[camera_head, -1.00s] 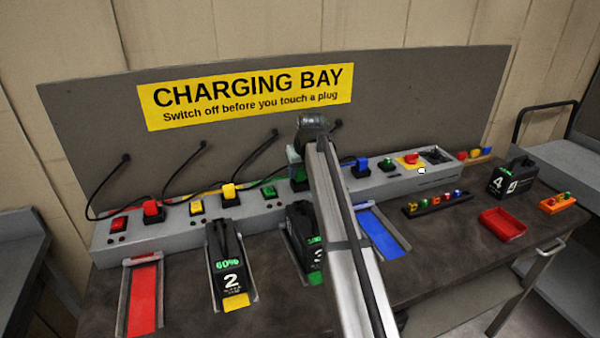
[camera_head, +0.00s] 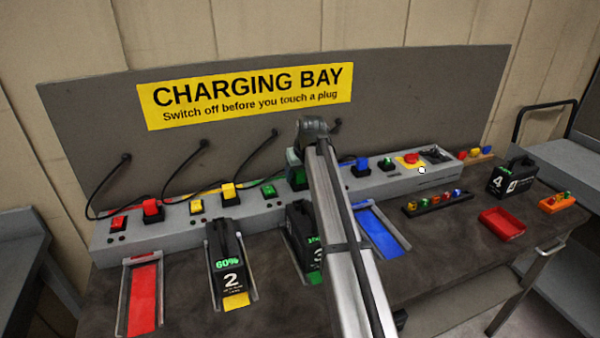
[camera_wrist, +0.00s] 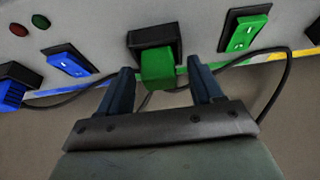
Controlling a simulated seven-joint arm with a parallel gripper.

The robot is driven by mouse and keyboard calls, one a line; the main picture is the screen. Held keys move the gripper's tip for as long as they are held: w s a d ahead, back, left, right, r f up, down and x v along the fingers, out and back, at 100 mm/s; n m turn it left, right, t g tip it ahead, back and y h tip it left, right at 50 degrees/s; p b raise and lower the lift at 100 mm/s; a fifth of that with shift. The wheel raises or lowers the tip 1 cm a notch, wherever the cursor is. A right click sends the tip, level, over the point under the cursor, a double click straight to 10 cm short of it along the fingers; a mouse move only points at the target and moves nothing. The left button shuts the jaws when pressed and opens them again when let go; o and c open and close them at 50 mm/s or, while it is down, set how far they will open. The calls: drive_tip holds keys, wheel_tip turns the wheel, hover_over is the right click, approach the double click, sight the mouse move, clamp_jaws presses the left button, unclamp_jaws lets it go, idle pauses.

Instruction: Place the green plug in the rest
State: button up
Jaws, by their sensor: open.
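The green plug (camera_wrist: 157,70) sits in a black socket on the grey charging strip in the wrist view. In the head view a bit of the green plug (camera_head: 298,177) shows beside my arm, which hides most of it. My gripper (camera_wrist: 160,66) is open. One finger is on each side of the plug, with a visible gap on both sides in the wrist view. I cannot tell from the pictures which fitting is the rest.
A green switch (camera_wrist: 246,34) and a blue switch (camera_wrist: 70,63) flank the plug. A dark cable (camera_wrist: 275,98) loops behind the right finger. A blue plug (camera_head: 361,167) stands to the right on the strip. Battery 3 (camera_head: 303,238) stands below, partly hidden by my arm.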

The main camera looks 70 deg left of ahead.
drive_tip(key=v, duration=1.2)
drive_tip(key=shift+r, duration=0.1)
